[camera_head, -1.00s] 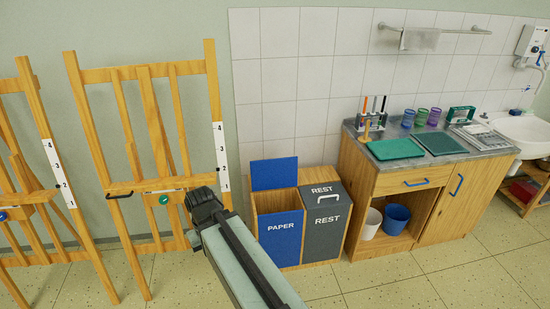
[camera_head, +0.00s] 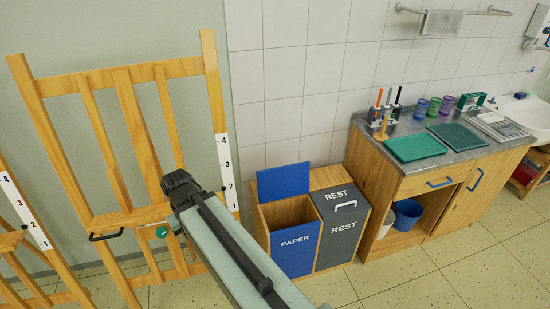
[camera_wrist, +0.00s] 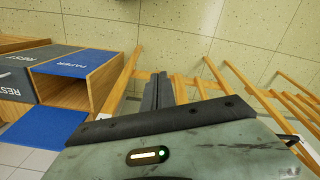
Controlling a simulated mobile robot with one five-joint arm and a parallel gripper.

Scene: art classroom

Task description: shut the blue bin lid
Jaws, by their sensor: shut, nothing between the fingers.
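The blue bin lid (camera_head: 284,181) stands raised at the back of the open paper bin (camera_head: 295,248), whose blue front reads PAPER. In the wrist view the lid (camera_wrist: 45,128) is at lower left, beyond the bin's open top, and the blue front (camera_wrist: 80,63) is above it. My gripper (camera_head: 178,184) is left of the bin in the head view, in front of the easel and apart from the lid. In the wrist view my gripper (camera_wrist: 158,90) shows dark fingers together, with nothing between them.
The grey REST bin (camera_head: 340,225) stands right of the paper bin, its lid down. A wooden easel (camera_head: 135,150) stands at left. A wooden cabinet (camera_head: 385,190) with a grey worktop is at right. Tiled floor (camera_head: 430,270) in front is clear.

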